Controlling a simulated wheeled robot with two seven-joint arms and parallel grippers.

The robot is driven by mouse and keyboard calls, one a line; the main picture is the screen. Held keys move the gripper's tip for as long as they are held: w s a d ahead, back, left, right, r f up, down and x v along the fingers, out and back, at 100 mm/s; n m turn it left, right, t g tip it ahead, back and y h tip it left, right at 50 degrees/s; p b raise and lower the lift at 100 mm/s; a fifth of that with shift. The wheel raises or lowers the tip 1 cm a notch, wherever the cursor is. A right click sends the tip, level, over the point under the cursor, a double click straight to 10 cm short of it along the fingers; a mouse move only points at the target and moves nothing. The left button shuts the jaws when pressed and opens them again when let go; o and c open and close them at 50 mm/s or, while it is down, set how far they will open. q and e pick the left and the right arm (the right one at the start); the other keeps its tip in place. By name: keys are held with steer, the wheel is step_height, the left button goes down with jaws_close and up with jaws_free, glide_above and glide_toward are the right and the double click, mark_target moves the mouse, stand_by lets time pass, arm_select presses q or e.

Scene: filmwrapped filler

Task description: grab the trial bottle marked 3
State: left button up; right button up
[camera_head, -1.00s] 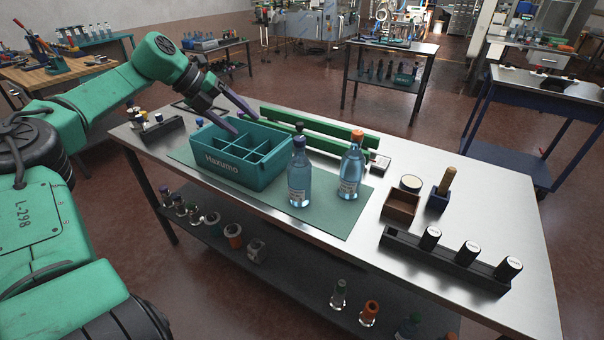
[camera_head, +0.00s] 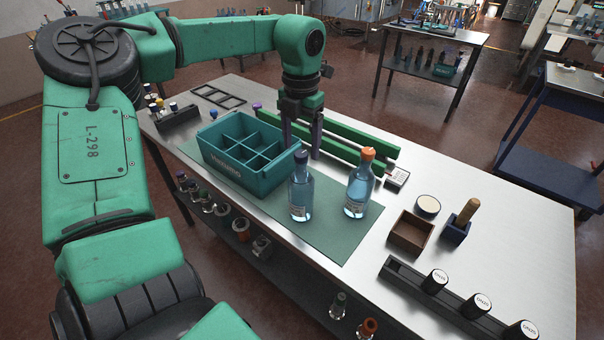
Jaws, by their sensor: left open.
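Two clear blue bottles stand upright on the green mat (camera_head: 335,245): a dark-capped bottle (camera_head: 301,198) and an orange-capped bottle (camera_head: 358,192) to its right. Their labels are too small to read, so I cannot tell which is marked 3. My left gripper (camera_head: 302,146) is open and empty, fingers pointing down, behind the dark-capped bottle and beside the crate's right end. Its fingertips are partly hidden by the crate and bottle. My right gripper is not in view.
A teal divided crate (camera_head: 236,180) stands left of the bottles, its visible compartments empty. Green bars (camera_head: 350,155) lie behind them.

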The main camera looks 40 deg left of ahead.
mark_target(301, 153)
arm_select(q)
steer(key=f, duration=0.2)
steer(key=f+p, duration=0.1)
steer(key=f, duration=0.1)
steer(key=shift+w+a, duration=0.1)
steer(key=shift+w, duration=0.1)
steer(key=shift+s, duration=0.2)
steer(key=c, duration=0.5)
steer(key=shift+w, duration=0.1)
jaws_close()
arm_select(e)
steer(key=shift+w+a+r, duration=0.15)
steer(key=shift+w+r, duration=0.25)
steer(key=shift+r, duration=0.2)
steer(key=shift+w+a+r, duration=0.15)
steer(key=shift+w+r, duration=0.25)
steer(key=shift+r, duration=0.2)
arm_select(q)
steer(key=shift+r, duration=0.1)
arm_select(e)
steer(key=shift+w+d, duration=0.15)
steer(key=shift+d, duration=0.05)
